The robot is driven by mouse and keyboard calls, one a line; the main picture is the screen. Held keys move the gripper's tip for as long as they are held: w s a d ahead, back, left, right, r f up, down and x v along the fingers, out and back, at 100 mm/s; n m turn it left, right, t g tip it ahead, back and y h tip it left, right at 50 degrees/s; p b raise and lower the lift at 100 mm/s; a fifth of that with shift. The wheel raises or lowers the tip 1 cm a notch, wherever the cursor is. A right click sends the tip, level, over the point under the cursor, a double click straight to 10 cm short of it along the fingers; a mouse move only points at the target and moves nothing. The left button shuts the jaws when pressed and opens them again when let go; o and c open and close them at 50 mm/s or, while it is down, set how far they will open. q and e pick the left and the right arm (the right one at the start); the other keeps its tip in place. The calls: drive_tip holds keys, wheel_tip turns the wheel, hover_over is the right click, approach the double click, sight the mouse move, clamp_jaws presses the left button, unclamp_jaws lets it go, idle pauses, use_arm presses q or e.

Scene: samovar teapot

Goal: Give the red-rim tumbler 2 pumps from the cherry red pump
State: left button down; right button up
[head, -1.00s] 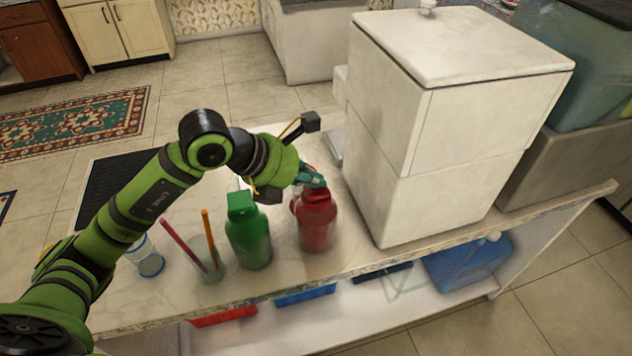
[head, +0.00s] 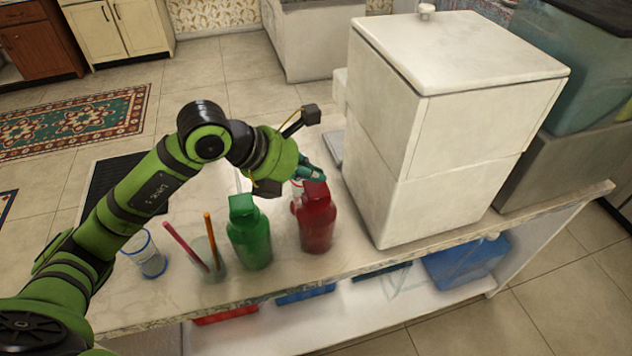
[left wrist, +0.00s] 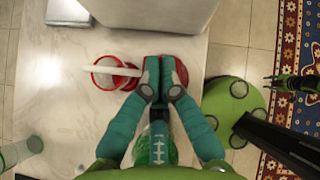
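The cherry red pump (head: 316,222) is a red bottle standing upright on the counter beside the white box. My left gripper (head: 316,176) is over its top, and its teal fingers are together in the left wrist view (left wrist: 153,75). They hide most of the pump head there, with red showing to the right, and I cannot see whether they touch it. The red-rim tumbler (left wrist: 106,74) stands behind the pump, mostly hidden in the head view. A white spout-like bar (left wrist: 98,69) reaches over its rim.
A green pump bottle (head: 249,240) stands left of the red one. Further left are a glass with two sticks (head: 212,262) and a blue-rim tumbler (head: 149,258). The white box (head: 430,150) blocks the right side. Coloured bins (head: 465,262) sit on the shelf below.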

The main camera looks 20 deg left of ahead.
use_arm(q)
drive_tip(key=shift+r, duration=0.1)
drive_tip(key=shift+r+p, duration=1.65)
drive_tip(key=shift+r, duration=0.85)
